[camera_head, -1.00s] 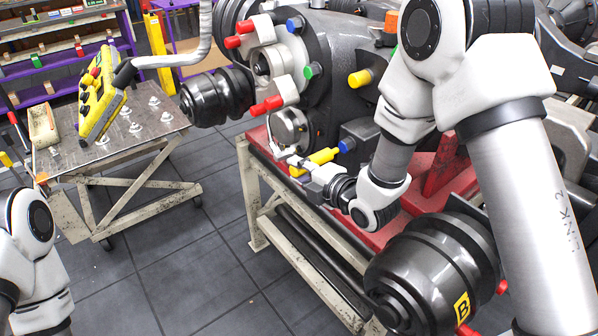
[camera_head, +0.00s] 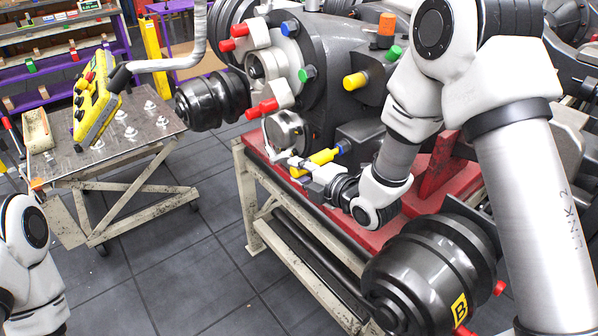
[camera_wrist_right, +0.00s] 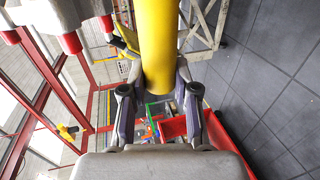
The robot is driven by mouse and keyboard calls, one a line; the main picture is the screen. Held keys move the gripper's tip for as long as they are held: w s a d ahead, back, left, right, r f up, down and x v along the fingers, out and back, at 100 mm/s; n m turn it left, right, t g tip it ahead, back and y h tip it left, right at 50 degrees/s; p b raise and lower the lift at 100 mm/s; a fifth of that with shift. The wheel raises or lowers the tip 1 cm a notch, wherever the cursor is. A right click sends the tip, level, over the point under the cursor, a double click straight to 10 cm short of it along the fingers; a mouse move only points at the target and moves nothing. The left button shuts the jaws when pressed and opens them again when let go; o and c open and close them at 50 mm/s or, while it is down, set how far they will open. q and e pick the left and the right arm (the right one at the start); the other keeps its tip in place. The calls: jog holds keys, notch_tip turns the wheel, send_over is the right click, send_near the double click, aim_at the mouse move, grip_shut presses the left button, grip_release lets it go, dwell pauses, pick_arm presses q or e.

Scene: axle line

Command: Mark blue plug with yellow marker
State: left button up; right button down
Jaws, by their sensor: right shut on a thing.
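My right gripper (camera_head: 308,171) is shut on the yellow marker (camera_head: 321,158), beside the lower front of the large dark axle housing (camera_head: 340,75). The right wrist view shows the marker (camera_wrist_right: 158,45) as a thick yellow cylinder between the two fingers (camera_wrist_right: 158,92). In the head view, a blue plug (camera_head: 343,147) shows right at the marker's upper right end; I cannot tell whether they touch. Another blue plug (camera_head: 290,28) is at the housing's top left. My left gripper is out of view; only part of that arm shows at lower left.
The housing rests on a red-topped stand (camera_head: 410,207). A cart (camera_head: 70,160) with a yellow control box (camera_head: 95,100) stands left. Floor between them is clear.

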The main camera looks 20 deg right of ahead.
jog(key=s+a, duration=0.2)
jog(key=a, duration=0.3)
jog(key=shift+a+b, duration=0.4)
jog(key=shift+d, duration=0.1)
